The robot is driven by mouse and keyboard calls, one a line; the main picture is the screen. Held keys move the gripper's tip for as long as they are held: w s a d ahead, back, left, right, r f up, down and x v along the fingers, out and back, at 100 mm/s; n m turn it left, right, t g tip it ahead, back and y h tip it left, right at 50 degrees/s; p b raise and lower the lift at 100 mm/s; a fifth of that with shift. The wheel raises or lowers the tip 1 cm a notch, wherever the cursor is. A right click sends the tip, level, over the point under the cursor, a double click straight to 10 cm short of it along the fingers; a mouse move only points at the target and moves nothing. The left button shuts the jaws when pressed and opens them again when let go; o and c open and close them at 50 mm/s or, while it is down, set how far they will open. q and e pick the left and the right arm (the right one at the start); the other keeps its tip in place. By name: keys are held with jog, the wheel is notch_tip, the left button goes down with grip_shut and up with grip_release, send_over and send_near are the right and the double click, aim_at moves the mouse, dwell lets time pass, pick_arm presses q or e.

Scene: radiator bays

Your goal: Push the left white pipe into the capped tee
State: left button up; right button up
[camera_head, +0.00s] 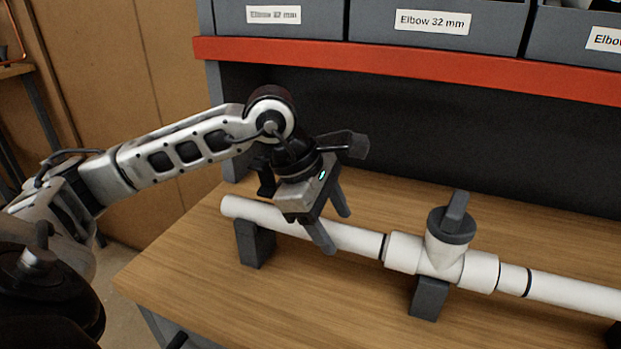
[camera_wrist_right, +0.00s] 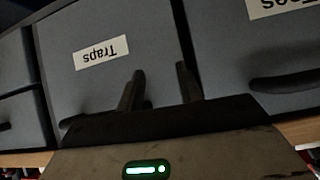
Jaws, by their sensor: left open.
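The left white pipe (camera_head: 360,241) lies on the bench in the head view, its left part on a dark support block (camera_head: 255,243). Its right end meets the white capped tee (camera_head: 405,253), with a black ring on the pipe right at the tee's left mouth. The tee's dark cap (camera_head: 452,225) points up. My left gripper (camera_head: 335,230) is open over the pipe, one finger in front of it and the other behind. Whether the fingers touch the pipe is unclear. My right gripper (camera_wrist_right: 160,70) is open and empty in the right wrist view, before a grey bin labelled "Traps" (camera_wrist_right: 85,40).
A right white pipe (camera_head: 575,294) with a black ring runs out of the tee to the right. A second dark block (camera_head: 428,298) supports the tee. Grey bins (camera_head: 430,42) and a red shelf edge (camera_head: 400,70) stand behind. The wooden bench top (camera_head: 300,290) is clear in front.

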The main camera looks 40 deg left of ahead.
pick_arm(q)
jog(key=v, duration=1.4)
jog(key=shift+s, duration=0.1)
